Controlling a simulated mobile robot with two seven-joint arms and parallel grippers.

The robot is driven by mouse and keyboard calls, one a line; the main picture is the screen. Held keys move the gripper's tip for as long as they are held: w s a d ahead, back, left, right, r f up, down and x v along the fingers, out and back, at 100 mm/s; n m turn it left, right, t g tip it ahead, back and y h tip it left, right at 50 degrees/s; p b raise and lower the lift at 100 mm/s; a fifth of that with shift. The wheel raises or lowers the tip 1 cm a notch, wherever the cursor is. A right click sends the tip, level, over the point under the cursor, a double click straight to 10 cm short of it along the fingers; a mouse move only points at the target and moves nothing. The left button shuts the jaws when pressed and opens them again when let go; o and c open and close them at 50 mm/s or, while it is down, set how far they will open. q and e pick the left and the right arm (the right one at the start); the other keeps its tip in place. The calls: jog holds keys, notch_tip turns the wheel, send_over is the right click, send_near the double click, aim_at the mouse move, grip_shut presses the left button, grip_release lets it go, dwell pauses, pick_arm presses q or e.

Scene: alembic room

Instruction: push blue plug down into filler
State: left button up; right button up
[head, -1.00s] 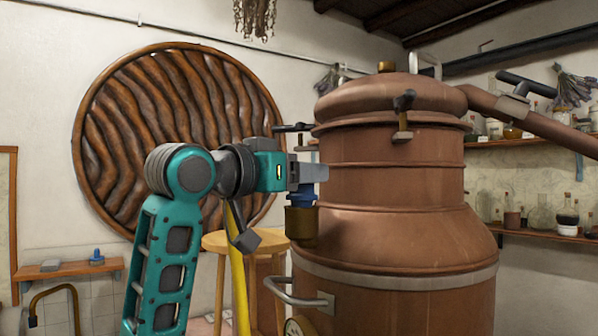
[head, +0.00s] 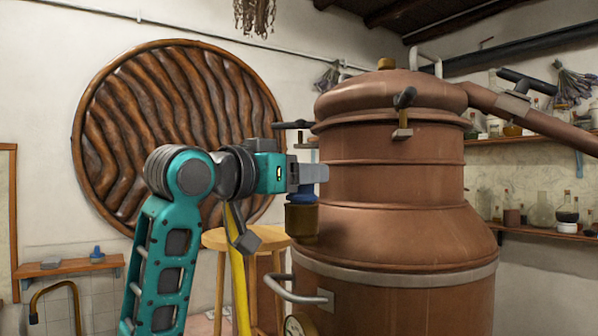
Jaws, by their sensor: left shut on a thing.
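The blue plug (head: 303,194) sits at the mouth of the brass filler (head: 301,221) on the left side of the copper still (head: 400,215). Its lower end is hidden by the filler's rim. My left gripper (head: 312,175) is shut on the top of the plug, directly above the filler. The fingers hide the plug's upper part. My right gripper is not in view.
A wooden stool (head: 235,240) stands behind my left arm. A metal handle (head: 292,290) sticks out of the still below the filler. A small shelf (head: 68,266) with a blue object (head: 97,254) is at the far left.

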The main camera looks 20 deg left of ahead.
pick_arm(q)
jog(key=shift+f, duration=0.25)
dwell(0.7)
jog(key=o, duration=1.2)
jog(key=shift+c, duration=0.2)
jog(key=shift+s, duration=0.1)
